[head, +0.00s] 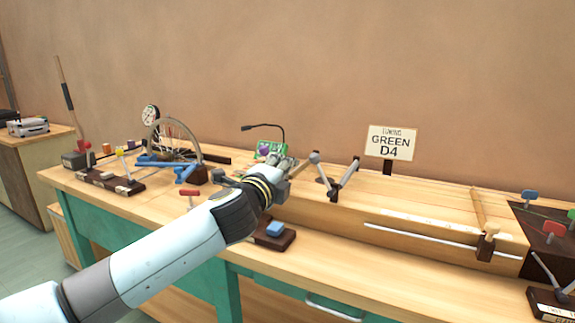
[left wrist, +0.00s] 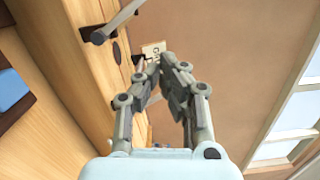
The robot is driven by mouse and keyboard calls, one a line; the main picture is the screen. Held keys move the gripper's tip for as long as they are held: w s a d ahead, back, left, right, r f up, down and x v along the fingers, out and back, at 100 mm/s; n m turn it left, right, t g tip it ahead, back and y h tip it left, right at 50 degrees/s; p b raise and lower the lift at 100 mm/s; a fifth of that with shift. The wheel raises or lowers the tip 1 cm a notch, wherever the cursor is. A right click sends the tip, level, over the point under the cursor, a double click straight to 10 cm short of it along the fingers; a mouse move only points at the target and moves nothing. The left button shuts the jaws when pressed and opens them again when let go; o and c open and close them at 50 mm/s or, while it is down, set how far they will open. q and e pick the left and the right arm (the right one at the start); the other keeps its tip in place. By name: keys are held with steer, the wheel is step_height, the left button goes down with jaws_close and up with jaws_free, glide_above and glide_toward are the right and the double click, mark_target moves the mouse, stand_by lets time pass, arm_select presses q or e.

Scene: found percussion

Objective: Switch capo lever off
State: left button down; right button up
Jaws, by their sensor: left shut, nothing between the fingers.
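The long wooden string box (head: 420,212) lies along the bench. A grey metal lever (head: 347,178), which looks like the capo lever, stands tilted on its top near the left end. A second grey bar with a rounded knob (head: 315,158) is just left of it; I cannot tell whether they are one part. My left gripper (head: 283,164) is shut and empty, left of the levers and apart from them. In the left wrist view the shut fingers (left wrist: 164,70) point past a grey lever (left wrist: 120,20) at the upper left. My right gripper is not in view.
A sign reading GREEN D4 (head: 392,143) stands behind the box. A blue block on a dark base (head: 275,229) sits in front of my left wrist. A wheel (head: 175,142) on a blue stand is at the left. A wooden slider (head: 487,243) is at the box's right.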

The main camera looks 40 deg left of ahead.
arm_select(q)
steer(key=v, duration=0.7)
steer(key=shift+s, duration=0.4)
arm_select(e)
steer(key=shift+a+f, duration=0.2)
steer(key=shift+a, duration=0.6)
